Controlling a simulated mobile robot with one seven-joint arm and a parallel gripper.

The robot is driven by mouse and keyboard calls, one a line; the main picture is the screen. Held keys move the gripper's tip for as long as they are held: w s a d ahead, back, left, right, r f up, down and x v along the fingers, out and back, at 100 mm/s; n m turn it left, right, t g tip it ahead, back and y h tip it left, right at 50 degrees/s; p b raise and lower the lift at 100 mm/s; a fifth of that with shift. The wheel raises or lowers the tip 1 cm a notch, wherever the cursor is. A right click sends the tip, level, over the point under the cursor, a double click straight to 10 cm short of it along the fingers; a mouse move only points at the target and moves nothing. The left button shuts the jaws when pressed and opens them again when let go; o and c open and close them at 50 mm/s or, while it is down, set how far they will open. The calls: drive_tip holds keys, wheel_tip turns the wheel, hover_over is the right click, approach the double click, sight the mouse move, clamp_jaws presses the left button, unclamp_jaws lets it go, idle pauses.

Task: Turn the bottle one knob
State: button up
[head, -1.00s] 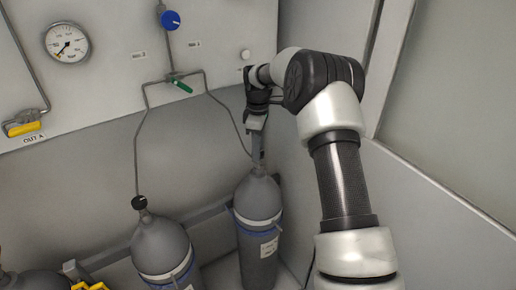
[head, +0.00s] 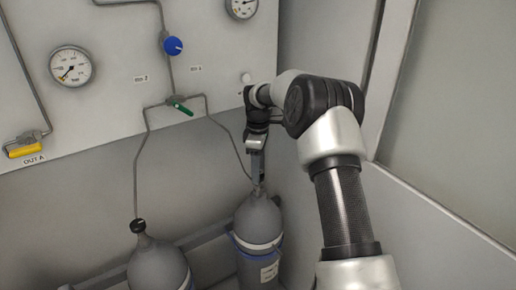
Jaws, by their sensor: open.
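The grey gas bottle on the right (head: 258,218) stands upright in the corner, with a white band and label. My gripper (head: 258,184) points down at its top, and its fingers are around or just in front of the neck. The right bottle's knob is hidden behind my gripper. My gripper is open; whether a finger touches the knob I cannot tell. The left grey bottle (head: 158,266) stands lower left with a black knob (head: 138,226) on top. Which bottle is number one I cannot surely read.
The wall panel holds a gauge (head: 70,66), a blue knob (head: 173,46), a green lever (head: 181,107) and a yellow handle (head: 25,150). A thin pipe (head: 232,140) runs down close beside my gripper. The side wall (head: 300,205) is close on the right.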

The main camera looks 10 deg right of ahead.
wheel_tip(320, 180, up, 16)
drive_tip(key=shift+r, duration=0.2)
drive_tip(key=s+a+r+m+t, duration=0.1)
drive_tip(key=s+r+m, duration=0.2)
drive_tip(key=s+r, duration=0.5)
drive_tip(key=s+r+m+t, duration=0.1)
drive_tip(key=s+m, duration=0.2)
drive_tip(key=s, duration=0.6)
drive_tip(key=s+d+r+m+t, duration=0.1)
drive_tip(key=s+m+t, duration=0.1)
drive_tip(key=s, duration=0.8)
drive_tip(key=shift+s+r+m+h, duration=0.25)
drive_tip(key=shift+s+m+h, duration=0.05)
drive_tip(key=shift+m, duration=0.3)
drive_tip(key=s+f+m, duration=0.1)
drive_tip(key=s+f, duration=0.1)
drive_tip(key=s, duration=0.1)
drive_tip(key=s+f+m+t, duration=0.1)
drive_tip(key=s+f, duration=0.1)
drive_tip(key=s, duration=0.2)
drive_tip(key=s+f+m, duration=0.2)
drive_tip(key=s, duration=0.1)
drive_tip(key=shift+s+d+f+t, duration=0.1)
drive_tip(key=shift+s+d+t, duration=0.1)
drive_tip(key=shift+d+t, duration=0.1)
drive_tip(key=shift+c, duration=0.9)
drive_tip(key=shift+s+f, duration=0.15)
drive_tip(key=c, duration=0.4)
drive_tip(key=shift+s+f, duration=0.1)
drive_tip(key=shift+s, duration=0.05)
